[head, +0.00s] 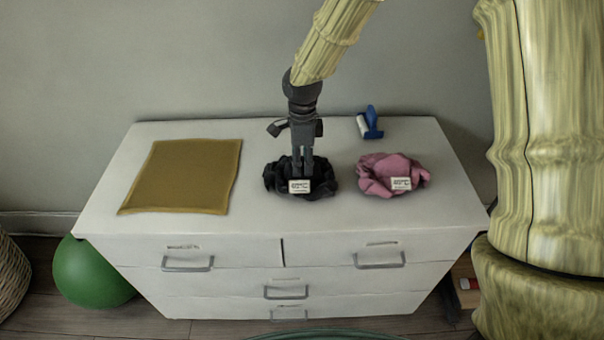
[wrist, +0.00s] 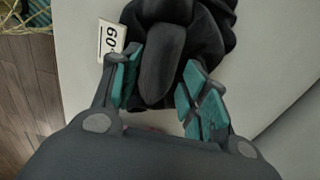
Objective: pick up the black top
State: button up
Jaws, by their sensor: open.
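The black top (head: 322,183) is a crumpled bundle on the white dresser (head: 240,222), with a white tag on its front. My gripper (head: 303,172) points straight down at it, with the fingertips at the bundle. In the wrist view my gripper (wrist: 155,98) is open, its teal finger pads on either side of a raised fold of the black top (wrist: 165,60). The tag (wrist: 110,40) lies by the left finger. The jaws are not closed on the cloth. Whether the pads touch the fold I cannot tell.
A crumpled pink cloth (head: 388,168) with a tag lies just right of the black top. A blue and white tool (head: 370,125) is behind it. A flat mustard cloth (head: 185,178) lies at the left. A green ball (head: 90,272) is on the floor.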

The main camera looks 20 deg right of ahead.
grip_shut()
jog(key=shift+r, duration=0.15)
dwell(0.4)
jog(key=shift+r, duration=0.6)
jog(key=shift+r+b, duration=0.35)
jog(key=shift+r, duration=0.6)
jog(key=s+a+r+b, duration=0.1)
jog(key=s+b, duration=0.1)
jog(key=s, duration=1.4)
jog(key=shift+r, duration=0.3)
